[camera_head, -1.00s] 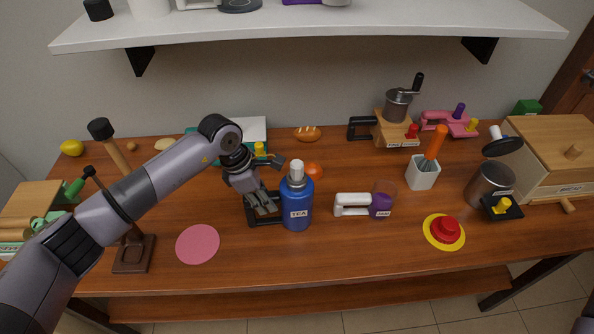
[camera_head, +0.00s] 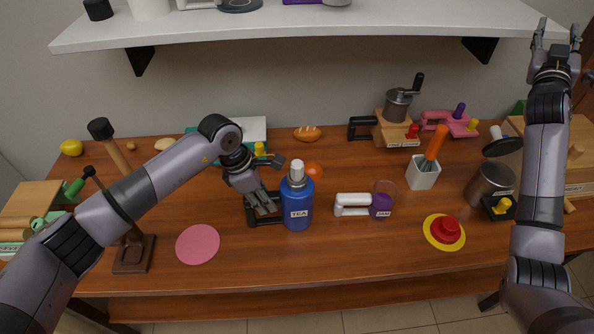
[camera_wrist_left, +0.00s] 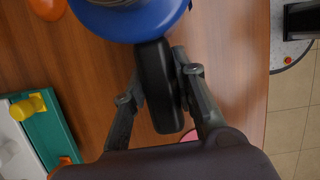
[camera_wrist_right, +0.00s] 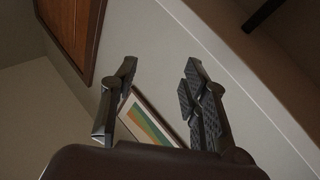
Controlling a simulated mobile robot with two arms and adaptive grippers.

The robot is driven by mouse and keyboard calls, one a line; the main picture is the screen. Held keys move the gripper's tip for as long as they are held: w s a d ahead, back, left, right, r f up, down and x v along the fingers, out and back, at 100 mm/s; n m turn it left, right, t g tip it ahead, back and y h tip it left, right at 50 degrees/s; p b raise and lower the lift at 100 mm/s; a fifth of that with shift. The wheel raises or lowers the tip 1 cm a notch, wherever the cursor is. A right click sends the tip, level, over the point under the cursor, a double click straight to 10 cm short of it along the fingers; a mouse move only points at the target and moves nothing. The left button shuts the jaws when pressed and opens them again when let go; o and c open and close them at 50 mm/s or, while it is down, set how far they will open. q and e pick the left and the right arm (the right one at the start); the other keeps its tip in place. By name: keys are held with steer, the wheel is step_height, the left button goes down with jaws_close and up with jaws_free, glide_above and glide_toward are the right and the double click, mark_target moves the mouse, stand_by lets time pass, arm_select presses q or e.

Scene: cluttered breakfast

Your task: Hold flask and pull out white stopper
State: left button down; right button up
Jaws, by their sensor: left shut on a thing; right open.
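The blue flask (camera_head: 297,212), labelled TEA, stands upright on the table with the white stopper (camera_head: 297,168) seated in its grey neck. A black handle (camera_head: 250,212) sticks out from its left side. My left gripper (camera_head: 266,204) is shut on this handle. In the left wrist view the fingers close on the black handle (camera_wrist_left: 160,95) below the blue flask body (camera_wrist_left: 135,20). My right gripper (camera_head: 552,40) is open and empty, raised high at the right, far from the flask. In the right wrist view its open fingers (camera_wrist_right: 160,95) have nothing between them.
A white-handled jam jar (camera_head: 382,203) stands right of the flask, and an orange (camera_head: 313,170) behind it. A pink disc (camera_head: 198,244) lies at left. A red button on a yellow disc (camera_head: 445,231) lies further right. The shelf (camera_head: 330,25) overhangs the back.

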steer(key=w+a+r+n+t+y, duration=0.1)
steer(key=a+r+n+t+y, duration=0.2)
steer(key=a+r+n+y, duration=0.55)
steer(key=a+r+n+t+y, duration=0.2)
steer(key=a+r+n+y, duration=0.3)
steer(key=a, duration=0.7)
steer(key=w+a+r+n+t+y, duration=0.1)
steer(key=a+r+n+t+y, duration=0.3)
steer(key=a+r+y, duration=0.5)
steer(key=s+a+r+n+g+y, duration=0.1)
steer(key=s+a+n+g+y, duration=0.25)
steer(key=a+n+g, duration=0.45)
steer(key=s+a+r+n+g+y, duration=0.1)
steer(key=s+a+n+g+y, duration=0.3)
steer(key=a+n+g, duration=0.5)
steer(key=s+a+r+n+g+y, duration=0.1)
steer(key=s+a+n+g+y, duration=0.1)
steer(key=a+n+g+y, duration=0.55)
steer(key=s+a+f+n+g+h, duration=0.25)
steer(key=a+f+n+h, duration=0.45)
steer(key=a, duration=0.4)
steer(key=n+h, duration=0.9)
steer(key=h, duration=0.9)
glide_above(297, 163)
steer(key=f, duration=3.3)
steer(key=shift+a, duration=0.35)
steer(key=shift+d+f+h, duration=0.35)
steer(key=shift+d+f, duration=0.05)
steer(key=shift+f, duration=4.3)
